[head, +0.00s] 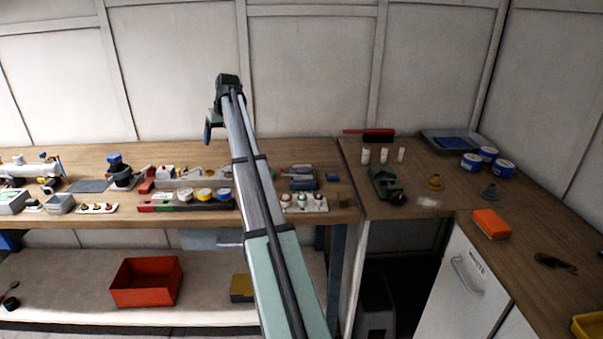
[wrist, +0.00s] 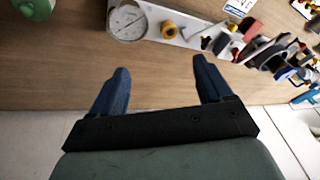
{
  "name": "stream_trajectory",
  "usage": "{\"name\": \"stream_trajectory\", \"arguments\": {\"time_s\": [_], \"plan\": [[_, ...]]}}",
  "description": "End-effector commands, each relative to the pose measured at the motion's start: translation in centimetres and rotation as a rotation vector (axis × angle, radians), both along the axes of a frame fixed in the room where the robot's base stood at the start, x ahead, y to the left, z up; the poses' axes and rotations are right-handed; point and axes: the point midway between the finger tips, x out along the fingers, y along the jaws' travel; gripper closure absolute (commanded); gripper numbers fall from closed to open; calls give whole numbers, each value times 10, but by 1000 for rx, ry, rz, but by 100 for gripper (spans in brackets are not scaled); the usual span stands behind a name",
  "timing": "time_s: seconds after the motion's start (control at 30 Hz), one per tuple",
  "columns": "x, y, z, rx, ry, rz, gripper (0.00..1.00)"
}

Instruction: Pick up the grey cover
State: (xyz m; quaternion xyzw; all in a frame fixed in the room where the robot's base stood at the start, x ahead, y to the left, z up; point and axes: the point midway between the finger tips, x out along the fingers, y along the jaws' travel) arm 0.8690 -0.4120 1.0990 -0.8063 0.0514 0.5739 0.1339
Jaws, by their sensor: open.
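My gripper (head: 208,131) is raised above the left workbench in the head view. Its blue fingers also show in the wrist view (wrist: 160,66), spread wide with only bare wood between them. A small grey domed piece with a knob (head: 489,192) sits on the right-hand bench, far from my gripper. It looks like a grey cover, but at this size I cannot be sure. It is not in the wrist view.
An orange-yellow piece of similar shape (head: 435,182) stands left of the grey one. Blue-and-white tins (head: 471,163), a green device (head: 384,186) and an orange block (head: 491,224) are nearby. A round gauge (wrist: 128,22) lies beyond my fingers. The left bench is crowded.

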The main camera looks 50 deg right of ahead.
Motion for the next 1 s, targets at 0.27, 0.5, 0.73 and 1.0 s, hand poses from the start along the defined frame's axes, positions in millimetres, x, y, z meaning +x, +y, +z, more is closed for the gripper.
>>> {"name": "stream_trajectory", "arguments": {"time_s": [0.27, 0.5, 0.73, 1.0], "plan": [[-113, -142, -2, 4, 211, -302, 21], [-183, -203, 1, 15, 327, -475, 21], [-201, -216, -3, 19, 356, -517, 21], [-201, -214, -37, 19, 357, -515, 21]]}}
